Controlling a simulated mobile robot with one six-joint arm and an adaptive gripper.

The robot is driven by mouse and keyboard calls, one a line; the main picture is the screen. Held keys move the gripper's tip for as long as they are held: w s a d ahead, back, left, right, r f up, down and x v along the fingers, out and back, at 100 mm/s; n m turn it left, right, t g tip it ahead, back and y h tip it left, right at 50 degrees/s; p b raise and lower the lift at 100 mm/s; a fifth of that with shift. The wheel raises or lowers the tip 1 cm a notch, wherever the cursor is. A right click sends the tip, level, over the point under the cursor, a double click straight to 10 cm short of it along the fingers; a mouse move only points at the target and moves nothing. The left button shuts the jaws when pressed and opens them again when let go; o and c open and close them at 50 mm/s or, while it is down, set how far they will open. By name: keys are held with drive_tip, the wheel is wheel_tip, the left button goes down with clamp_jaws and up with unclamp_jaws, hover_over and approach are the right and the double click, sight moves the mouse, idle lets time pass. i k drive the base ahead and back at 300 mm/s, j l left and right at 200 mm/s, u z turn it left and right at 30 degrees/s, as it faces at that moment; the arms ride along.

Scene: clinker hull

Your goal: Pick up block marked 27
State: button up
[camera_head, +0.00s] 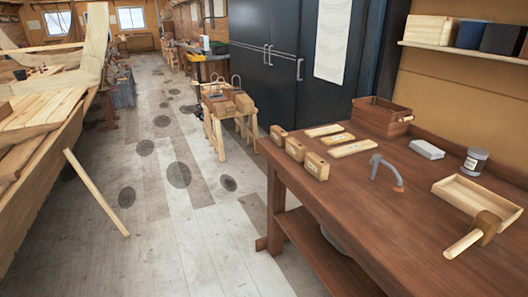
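Three small wooden blocks stand in a row along the left edge of the brown workbench (440,225). The far block (279,135), the middle block (295,149) and the near block (316,166) each seem to bear a dark mark on the face. The marks are too small to read, so I cannot tell which block is 27. My gripper is not in view.
Flat wooden pieces (352,148) lie right of the blocks. A grey hooked tool (385,168), brown crate (382,117), grey block (427,149), tin (474,161), shallow tray (458,190) and mallet (475,233) share the bench. The floor (150,240) to its left is largely open.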

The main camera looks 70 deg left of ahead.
sight(295, 150)
drive_tip(key=u, duration=2)
drive_tip(key=i+j+u, duration=0.1)
drive_tip(key=i+j, duration=0.15)
drive_tip(key=i, duration=0.8)
drive_tip(key=i+j+u, duration=0.1)
drive_tip(key=i, duration=1)
drive_tip(key=i+j+u, duration=0.1)
drive_tip(key=i, duration=1)
drive_tip(key=j, duration=0.1)
